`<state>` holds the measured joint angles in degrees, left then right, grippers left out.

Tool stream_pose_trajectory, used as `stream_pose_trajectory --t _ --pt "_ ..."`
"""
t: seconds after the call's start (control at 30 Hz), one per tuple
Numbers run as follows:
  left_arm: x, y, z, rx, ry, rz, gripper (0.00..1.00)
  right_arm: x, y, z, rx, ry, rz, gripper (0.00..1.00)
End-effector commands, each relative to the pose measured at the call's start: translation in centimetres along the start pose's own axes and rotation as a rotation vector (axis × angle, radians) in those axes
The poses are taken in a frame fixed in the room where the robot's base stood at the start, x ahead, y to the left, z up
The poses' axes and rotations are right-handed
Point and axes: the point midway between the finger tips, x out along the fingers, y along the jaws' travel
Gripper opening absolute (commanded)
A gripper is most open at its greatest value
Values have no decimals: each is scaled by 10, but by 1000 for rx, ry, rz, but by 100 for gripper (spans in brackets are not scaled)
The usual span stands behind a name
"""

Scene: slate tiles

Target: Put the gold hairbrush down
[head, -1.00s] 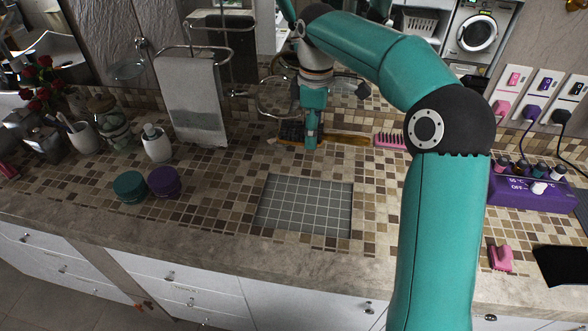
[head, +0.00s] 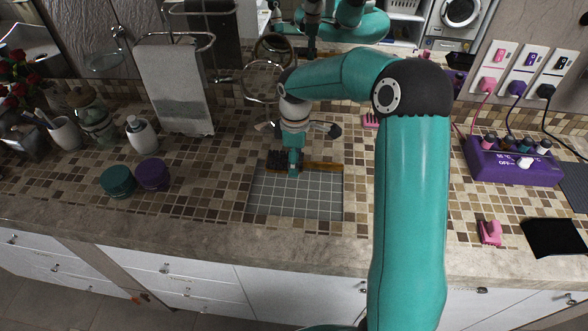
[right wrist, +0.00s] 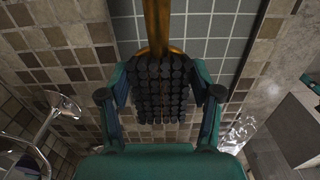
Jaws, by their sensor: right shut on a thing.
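The gold hairbrush (head: 322,167) has a gold-brown handle and a head of dark bristles. My right gripper (head: 294,168) is shut on its head, at the back edge of the grey tiled panel (head: 300,198) set in the counter. In the right wrist view, the black bristles (right wrist: 160,92) sit between the two fingers of the gripper (right wrist: 160,78). The gold handle (right wrist: 157,22) points up the picture over grey tiles. I cannot tell whether the brush touches the surface. My left gripper is not in view.
Teal (head: 117,181) and purple (head: 152,174) jars stand left of the panel. A round mirror (head: 274,48) and pink comb (head: 370,121) are behind. A purple heater box (head: 512,163), pink clip (head: 490,232) and black mat (head: 553,237) lie right. The panel's front is clear.

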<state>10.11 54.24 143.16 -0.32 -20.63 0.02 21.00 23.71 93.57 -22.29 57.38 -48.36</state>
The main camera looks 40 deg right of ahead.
Motion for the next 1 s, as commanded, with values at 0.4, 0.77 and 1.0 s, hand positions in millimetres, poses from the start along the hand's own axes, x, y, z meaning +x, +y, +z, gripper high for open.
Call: stream_pose_trajectory --t 0.4,0.77,1.0 --pt "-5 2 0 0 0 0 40 42 0 1 0 0 -1 28" --pt "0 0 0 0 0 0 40 48 0 1 0 0 -1 28" --pt "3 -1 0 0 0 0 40 51 0 1 0 -1 -1 74"
